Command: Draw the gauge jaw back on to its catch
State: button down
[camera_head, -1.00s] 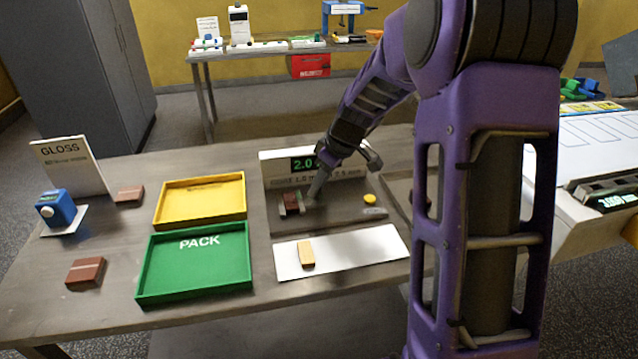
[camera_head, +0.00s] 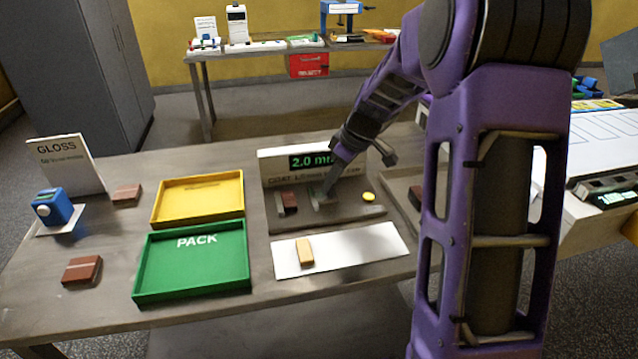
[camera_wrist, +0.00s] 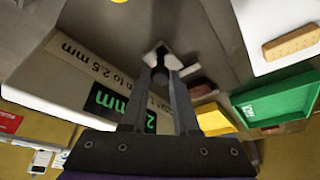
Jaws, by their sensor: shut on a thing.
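The gauge (camera_head: 312,161) stands at the back of the table, its display reading 2.0 mm. Its jaw is a small pale metal piece (camera_head: 316,200) on the gauge bed, with a dark knob that shows in the wrist view (camera_wrist: 160,74). My gripper (camera_head: 328,187) is shut on the jaw's knob, one finger on each side of it in the wrist view. A brown chocolate piece (camera_head: 289,203) sits left of the jaw, with a gap between them. A yellow button (camera_head: 369,197) is on the bed to the right. I cannot make out the catch.
A white mat (camera_head: 350,252) with a biscuit (camera_head: 305,253) lies in front. A yellow tray (camera_head: 199,221) and a green PACK tray (camera_head: 193,288) stand to the left. Brown pieces (camera_head: 82,270) and a blue gloss meter (camera_head: 54,208) are further left.

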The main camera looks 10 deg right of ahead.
jog(key=shift+d, duration=0.75)
jog(key=c, duration=0.7)
grip_release()
jog(key=shift+d, duration=0.1)
jog(key=shift+o, duration=0.2)
jog(key=shift+r, duration=0.15)
jog(key=p+v, duration=0.2)
jog(key=v, duration=1.5)
